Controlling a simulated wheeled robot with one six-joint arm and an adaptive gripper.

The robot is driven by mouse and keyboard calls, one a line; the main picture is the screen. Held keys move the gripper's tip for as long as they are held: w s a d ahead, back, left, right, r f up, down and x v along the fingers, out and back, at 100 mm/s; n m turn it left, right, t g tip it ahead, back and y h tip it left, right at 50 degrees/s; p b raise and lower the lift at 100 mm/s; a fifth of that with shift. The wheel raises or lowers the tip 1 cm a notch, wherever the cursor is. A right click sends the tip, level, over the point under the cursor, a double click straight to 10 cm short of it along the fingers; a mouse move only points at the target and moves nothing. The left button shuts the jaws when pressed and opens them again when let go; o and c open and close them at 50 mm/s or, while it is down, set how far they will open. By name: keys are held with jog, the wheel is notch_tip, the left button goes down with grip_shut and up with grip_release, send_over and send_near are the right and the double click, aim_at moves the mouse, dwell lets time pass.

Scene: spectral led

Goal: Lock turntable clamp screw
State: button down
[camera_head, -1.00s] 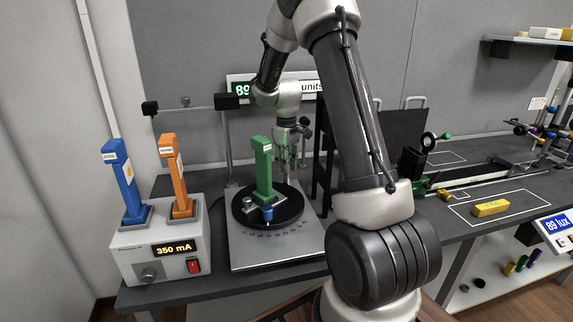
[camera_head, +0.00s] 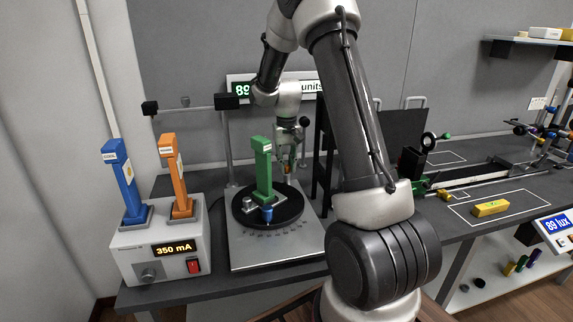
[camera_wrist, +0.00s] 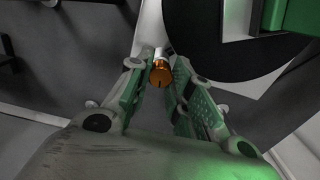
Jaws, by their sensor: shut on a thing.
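The black turntable (camera_head: 290,212) sits on a light grey base plate (camera_head: 245,250) with marks along its front edge. An orange-brown screw head with a slot, the clamp screw (camera_wrist: 160,74), shows between my fingertips in the wrist view, close to the dark disc's edge. My gripper (camera_head: 288,158) is behind the turntable, reaching down. In the wrist view my gripper (camera_wrist: 158,62) is shut on the screw head. A small orange spot, which looks like the screw (camera_head: 288,168), shows below the fingers in the head view. Its lower part is hidden.
Blue (camera_head: 122,180) and orange (camera_head: 176,175) posts stand on the supply box (camera_head: 130,268) at left. A dark upright frame stands just right of my gripper.

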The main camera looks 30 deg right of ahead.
aim_at(287, 166)
jog(key=m, duration=1.2)
jog(key=shift+m, duration=0.3)
dwell(0.4)
jog(key=c, duration=1.3)
grip_release()
jog(key=shift+o, duration=0.2)
jog(key=shift+r, duration=0.1)
notch_tip(287, 166, up, 12)
